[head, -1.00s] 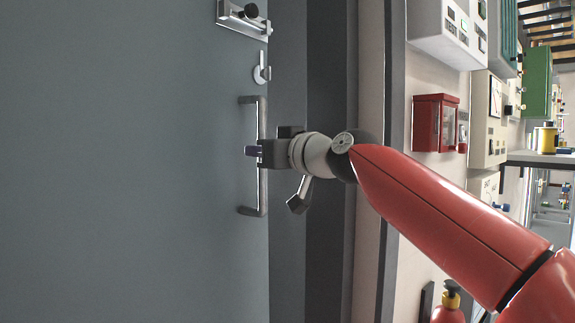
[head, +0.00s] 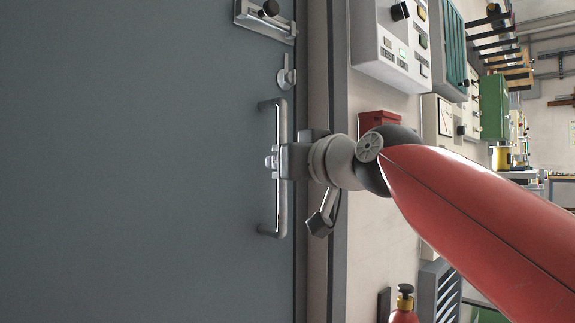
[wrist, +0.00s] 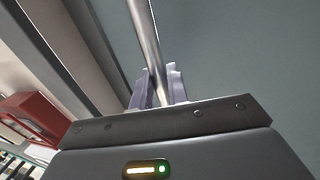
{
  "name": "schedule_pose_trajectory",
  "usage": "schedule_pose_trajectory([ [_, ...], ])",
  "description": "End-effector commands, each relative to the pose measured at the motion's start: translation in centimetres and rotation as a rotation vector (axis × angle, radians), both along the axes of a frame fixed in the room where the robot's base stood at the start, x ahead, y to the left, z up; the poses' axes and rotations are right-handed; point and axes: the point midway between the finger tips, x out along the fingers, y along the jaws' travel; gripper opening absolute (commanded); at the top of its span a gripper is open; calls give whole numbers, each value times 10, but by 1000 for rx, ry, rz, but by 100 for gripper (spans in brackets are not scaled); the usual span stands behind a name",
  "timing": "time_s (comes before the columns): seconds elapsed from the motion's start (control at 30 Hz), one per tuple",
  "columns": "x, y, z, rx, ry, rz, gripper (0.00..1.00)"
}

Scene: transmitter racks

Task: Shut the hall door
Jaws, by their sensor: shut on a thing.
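The hall door (head: 130,170) is a large grey panel filling the left of the head view. Its handle (head: 278,205) is an upright metal bar near the door's right edge. My gripper (head: 272,161) is shut on the bar at about its middle. In the wrist view the bar (wrist: 146,40) runs up from between the two pale fingers of my gripper (wrist: 160,88). Above the handle are a small latch turn (head: 286,78) and a bolt (head: 266,20). In the head view, little or no gap shows between door edge and frame.
On the wall to the right are a light control box (head: 395,45), a red box (head: 378,124) partly behind my arm, and a green cabinet (head: 494,107). A red extinguisher (head: 404,305) stands at the lower right. A shelf with yellow spools (head: 501,157) is farther back.

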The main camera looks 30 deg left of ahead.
Motion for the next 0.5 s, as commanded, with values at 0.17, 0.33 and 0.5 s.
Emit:
schedule_pose_trajectory([
  [0.17, 1, -2, 2, 0, -4, -4, 0],
  [0.33, 1, -2, 1, 0, -4, -4, 35],
  [0.5, 0, -1, 1, 0, -2, -2, 36],
])
